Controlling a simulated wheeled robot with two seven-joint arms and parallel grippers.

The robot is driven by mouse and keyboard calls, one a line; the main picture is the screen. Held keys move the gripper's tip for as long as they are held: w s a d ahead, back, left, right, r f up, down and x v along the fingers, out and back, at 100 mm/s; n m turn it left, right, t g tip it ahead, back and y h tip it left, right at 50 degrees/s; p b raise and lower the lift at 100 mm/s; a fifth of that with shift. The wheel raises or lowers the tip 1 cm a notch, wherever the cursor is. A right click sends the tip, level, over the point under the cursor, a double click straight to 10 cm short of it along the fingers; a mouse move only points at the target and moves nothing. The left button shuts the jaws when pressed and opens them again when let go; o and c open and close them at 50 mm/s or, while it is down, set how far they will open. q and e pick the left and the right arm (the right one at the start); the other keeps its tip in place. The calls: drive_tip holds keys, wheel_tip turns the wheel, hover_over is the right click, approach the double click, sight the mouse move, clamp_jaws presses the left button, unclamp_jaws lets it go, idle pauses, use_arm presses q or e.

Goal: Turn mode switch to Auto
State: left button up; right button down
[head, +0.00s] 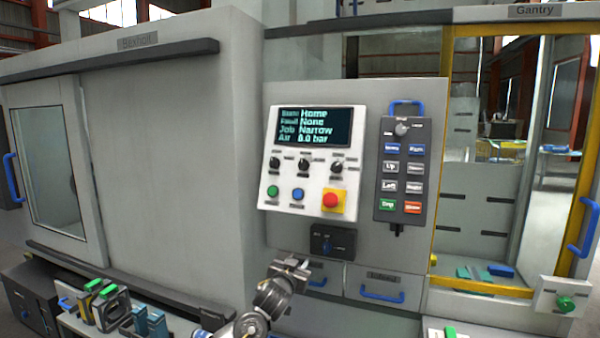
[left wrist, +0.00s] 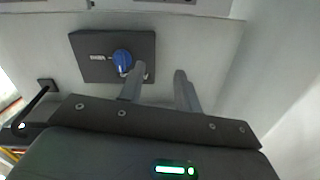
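A white control panel (head: 313,160) carries a screen and three black rotary knobs, the left one (head: 276,161), the middle one (head: 304,164) and the right one (head: 336,168). Their labels are too small to read, so I cannot tell which is the mode switch. A dark pendant (head: 403,170) has a grey knob (head: 402,129) at its top. A dark box with a blue knob (head: 326,246) sits below the panel; this blue knob (left wrist: 122,61) also shows in the left wrist view. My left gripper (head: 295,264) is open and empty (left wrist: 160,70), its left finger close to the blue knob. My right gripper is out of view.
A red emergency button (head: 330,200) sits at the panel's lower right. Drawers with blue handles (head: 382,297) lie below. A grey machine door (head: 165,150) stands left, and a yellow-framed gantry opening (head: 443,150) right. Parts with green tops (head: 108,291) stand at lower left.

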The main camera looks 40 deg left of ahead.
use_arm(q)
drive_tip(key=s+r+t, duration=0.1)
drive_tip(key=r, duration=0.4)
drive_tip(key=s+d+r+t, duration=0.1)
drive_tip(key=r, duration=0.4)
drive_tip(key=s+r+t, duration=0.1)
drive_tip(key=r, duration=0.4)
drive_tip(key=shift+s+d+r+n+b, duration=0.2)
drive_tip(key=shift+d+n+b, duration=0.15)
drive_tip(key=shift+d+n, duration=0.05)
drive_tip(key=n+t, duration=0.1)
drive_tip(key=t, duration=0.1)
approach(302, 160)
drive_tip(key=shift+y, duration=0.3)
drive_tip(key=p+x, duration=0.4)
drive_tip(key=x, duration=0.3)
drive_tip(key=shift+d, duration=0.1)
drive_tip(key=shift+w+r, duration=0.1)
drive_tip(key=shift+w, duration=0.45)
clamp_jaws()
